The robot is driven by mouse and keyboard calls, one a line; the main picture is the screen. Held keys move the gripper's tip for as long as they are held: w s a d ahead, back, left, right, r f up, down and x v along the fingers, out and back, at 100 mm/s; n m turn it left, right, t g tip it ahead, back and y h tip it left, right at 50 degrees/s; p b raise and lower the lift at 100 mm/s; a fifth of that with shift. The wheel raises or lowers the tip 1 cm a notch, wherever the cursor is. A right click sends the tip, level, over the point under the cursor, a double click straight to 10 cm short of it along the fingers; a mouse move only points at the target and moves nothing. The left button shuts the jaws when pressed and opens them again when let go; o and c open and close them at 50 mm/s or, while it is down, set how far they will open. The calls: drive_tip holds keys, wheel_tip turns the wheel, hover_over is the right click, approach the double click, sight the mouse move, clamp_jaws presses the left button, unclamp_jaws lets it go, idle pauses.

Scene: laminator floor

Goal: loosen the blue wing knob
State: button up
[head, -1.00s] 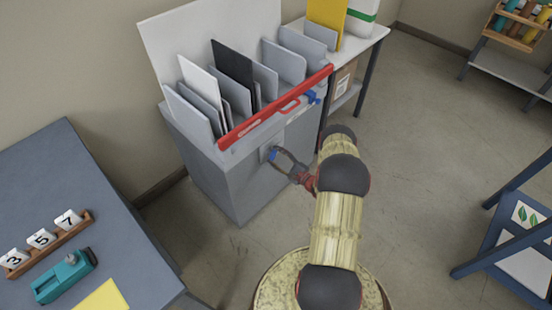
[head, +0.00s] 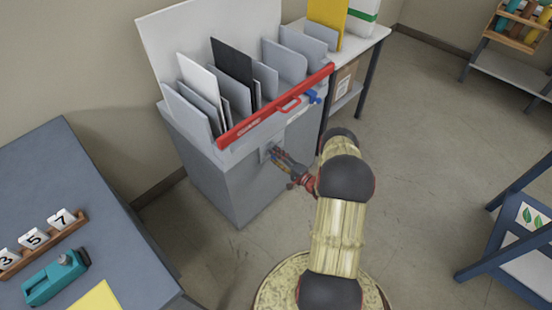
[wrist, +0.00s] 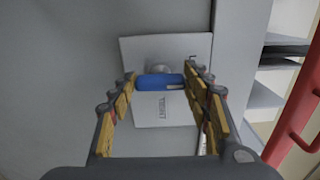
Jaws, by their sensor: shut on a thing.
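The blue wing knob (wrist: 153,81) sits on a short round grey stem in front of a pale square plate (wrist: 190,48) on the grey cabinet's side. The knob's wing lies about level across the wrist view. My gripper (wrist: 160,76) is shut on it, one finger at each end of the wing. In the head view my gripper (head: 277,156) is at the cabinet's front face and covers the knob.
The grey cabinet (head: 228,185) holds upright panels, with a red bar (head: 262,112) and handle along its top edge. Another blue part (head: 314,96) is near the bar's right end.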

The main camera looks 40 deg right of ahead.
drive_tip(key=shift+a, duration=0.1)
idle(0.4)
drive_tip(key=o, duration=1.2)
drive_tip(key=shift+c, duration=0.2)
drive_tip(key=s+d, duration=0.1)
drive_tip(key=s, duration=1.1)
